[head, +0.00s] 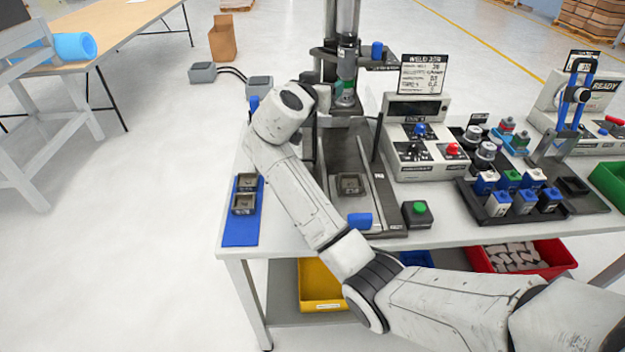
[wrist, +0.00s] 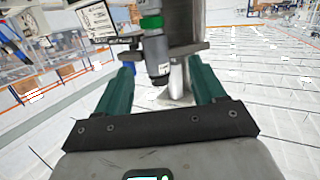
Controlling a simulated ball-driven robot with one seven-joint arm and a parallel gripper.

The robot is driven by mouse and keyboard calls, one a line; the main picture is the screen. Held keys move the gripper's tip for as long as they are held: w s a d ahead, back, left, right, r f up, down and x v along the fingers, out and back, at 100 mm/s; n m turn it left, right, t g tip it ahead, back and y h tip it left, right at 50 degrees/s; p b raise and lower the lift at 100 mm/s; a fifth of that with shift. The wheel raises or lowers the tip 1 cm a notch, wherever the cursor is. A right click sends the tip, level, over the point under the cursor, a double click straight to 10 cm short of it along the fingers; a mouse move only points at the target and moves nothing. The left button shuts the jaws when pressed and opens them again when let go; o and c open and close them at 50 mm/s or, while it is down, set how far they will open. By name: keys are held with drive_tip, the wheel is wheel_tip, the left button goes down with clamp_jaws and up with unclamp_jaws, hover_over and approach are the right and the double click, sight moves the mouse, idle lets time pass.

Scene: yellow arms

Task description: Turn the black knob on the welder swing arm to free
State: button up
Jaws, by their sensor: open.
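The welder (head: 345,70) stands at the back of the bench, a vertical grey head with a green ring above a dark bed. A dark arm (head: 375,65) with a blue knob (head: 377,50) reaches sideways from it. I cannot make out a black knob on this arm in either view. In the wrist view, my gripper (wrist: 160,66) has two teal fingers spread apart and empty. The grey welder cylinder (wrist: 157,55) shows beyond and between the fingertips; I cannot tell the gap.
A control box (head: 420,160) with blue, black and red knobs stands right of the welder, under a sign (head: 423,75). A green button box (head: 417,213) and a black rack of blocks (head: 525,215) sit nearby. A blue mat (head: 241,235) holds two small dark trays on the left.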

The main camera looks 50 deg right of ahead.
drive_tip(key=s+a+f+n+y, duration=0.2)
drive_tip(key=s+a+f+y, duration=0.1)
drive_tip(key=a+f, duration=0.3)
drive_tip(key=s+a+f+n+y, duration=0.2)
drive_tip(key=a+f, duration=0.3)
drive_tip(key=f, duration=0.6)
drive_tip(key=shift+s+a+n+t+y+p, duration=0.4)
drive_tip(key=shift+s+y, duration=0.15)
drive_tip(key=shift+y, duration=0.15)
drive_tip(key=shift+d, duration=0.1)
